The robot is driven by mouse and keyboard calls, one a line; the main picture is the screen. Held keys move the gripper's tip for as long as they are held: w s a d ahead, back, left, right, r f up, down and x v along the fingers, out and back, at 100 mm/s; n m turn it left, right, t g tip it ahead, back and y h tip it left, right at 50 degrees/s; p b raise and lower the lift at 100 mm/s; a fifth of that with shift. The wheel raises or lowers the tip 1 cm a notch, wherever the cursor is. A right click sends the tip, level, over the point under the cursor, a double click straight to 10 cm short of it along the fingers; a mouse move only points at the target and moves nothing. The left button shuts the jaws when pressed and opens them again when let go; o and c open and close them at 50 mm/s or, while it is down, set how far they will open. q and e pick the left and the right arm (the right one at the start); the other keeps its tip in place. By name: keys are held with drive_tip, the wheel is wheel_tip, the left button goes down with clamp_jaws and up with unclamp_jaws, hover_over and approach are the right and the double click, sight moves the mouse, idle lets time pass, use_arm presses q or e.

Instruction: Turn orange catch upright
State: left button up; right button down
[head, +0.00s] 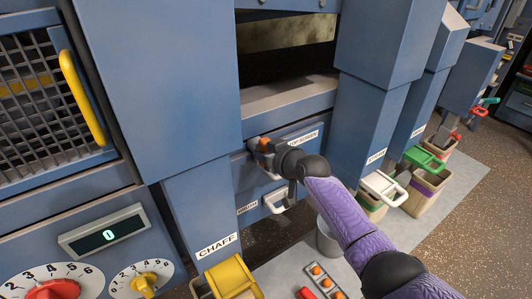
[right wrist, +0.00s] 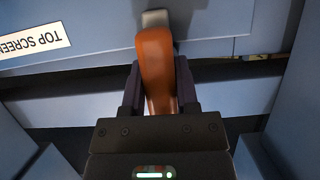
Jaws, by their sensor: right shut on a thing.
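The orange catch (head: 264,143) is on the blue front panel labelled TOP SCREEN (head: 303,140), at the panel's left part in the head view. My right gripper (head: 268,152) is shut on it. In the right wrist view the catch (right wrist: 155,60) stands between the two dark fingers (right wrist: 158,92), with a grey piece (right wrist: 155,18) at its far end. There its length runs roughly square to the panel's edge; I cannot tell its exact tilt. The gripper hides part of the catch in the head view. My left gripper is not in view.
A white handle (head: 276,202) sits below the panel. Blue chutes flank it, with the CHAFF chute (head: 205,205) at left. A grey bucket (head: 326,241) and a tray with orange-topped pieces (head: 308,270) stand below. Bins with white (head: 384,188) and green (head: 425,158) tops are at right.

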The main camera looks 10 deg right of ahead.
drive_tip(key=c, duration=0.8)
unclamp_jaws()
drive_tip(key=shift+f, duration=0.1)
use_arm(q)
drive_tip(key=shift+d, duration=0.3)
use_arm(e)
drive_tip(key=o, duration=0.4)
drive_tip(key=shift+o, duration=0.2)
drive_tip(key=shift+s+d+r, duration=0.1)
drive_tip(key=shift+s+r, duration=0.1)
drive_tip(key=shift+r, duration=0.05)
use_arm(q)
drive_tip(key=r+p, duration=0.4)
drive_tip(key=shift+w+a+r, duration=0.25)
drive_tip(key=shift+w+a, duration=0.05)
use_arm(e)
drive_tip(key=v, duration=0.9)
drive_tip(key=shift+s, duration=0.2)
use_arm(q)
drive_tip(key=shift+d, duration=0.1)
